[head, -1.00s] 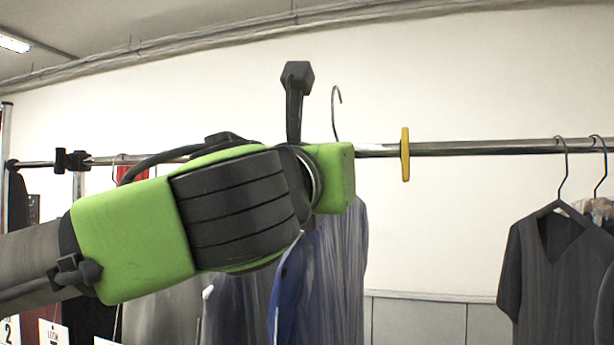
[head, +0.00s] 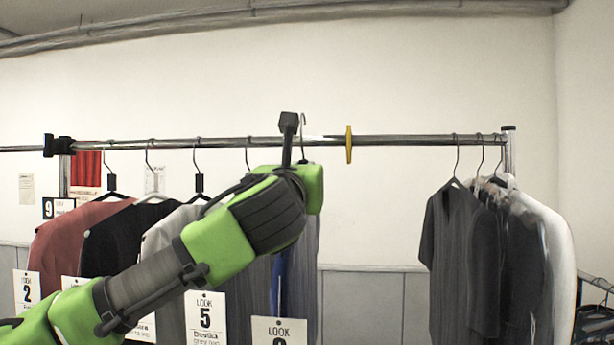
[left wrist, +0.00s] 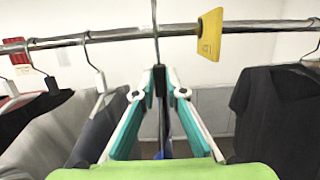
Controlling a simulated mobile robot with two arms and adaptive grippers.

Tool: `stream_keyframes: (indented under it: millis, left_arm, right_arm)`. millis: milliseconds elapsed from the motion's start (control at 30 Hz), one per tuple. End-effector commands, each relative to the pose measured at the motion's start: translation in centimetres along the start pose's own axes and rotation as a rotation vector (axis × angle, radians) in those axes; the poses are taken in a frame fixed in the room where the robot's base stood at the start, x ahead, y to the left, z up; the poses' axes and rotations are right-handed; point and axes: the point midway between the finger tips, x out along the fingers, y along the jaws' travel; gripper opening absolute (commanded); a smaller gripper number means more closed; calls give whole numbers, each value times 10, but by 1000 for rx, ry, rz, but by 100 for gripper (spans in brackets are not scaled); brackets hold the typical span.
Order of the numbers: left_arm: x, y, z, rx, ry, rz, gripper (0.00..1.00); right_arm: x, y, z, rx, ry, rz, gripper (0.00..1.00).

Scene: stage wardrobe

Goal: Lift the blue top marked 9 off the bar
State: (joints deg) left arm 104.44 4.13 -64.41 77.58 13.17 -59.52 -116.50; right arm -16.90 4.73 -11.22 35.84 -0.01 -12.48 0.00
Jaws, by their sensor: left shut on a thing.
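The blue top (head: 278,280) hangs below my left arm, mostly hidden by it and by darker garments. In the left wrist view my left gripper (left wrist: 160,82) is shut on the hanger's neck, in front of the bar (left wrist: 115,35). A sliver of blue (left wrist: 166,148) shows between the fingers. My right gripper is out of view.
A yellow divider (head: 349,144) sits on the bar just right of the hook. Beyond it the bar is bare up to dark shirts (head: 450,265) near the right post. Several tagged garments, including a grey one marked 5 (head: 205,317), hang on the left.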

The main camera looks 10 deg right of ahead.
Motion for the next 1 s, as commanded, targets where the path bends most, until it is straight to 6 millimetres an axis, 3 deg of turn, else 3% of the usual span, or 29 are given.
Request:
stream_keyframes:
  millis: [33,200,500,1000]
  left_arm:
    - [-8,-1,-1,1,-6,-3,0]
    - [-28,0,3,0,-6,-2,0]
    - [-64,-1,10,0,-5,-2,0]
    - [-122,-1,23,0,-6,-2,0]
  right_arm:
    - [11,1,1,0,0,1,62]
    - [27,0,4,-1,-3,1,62]
    - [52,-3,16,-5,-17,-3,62]
    - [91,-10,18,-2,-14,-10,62]
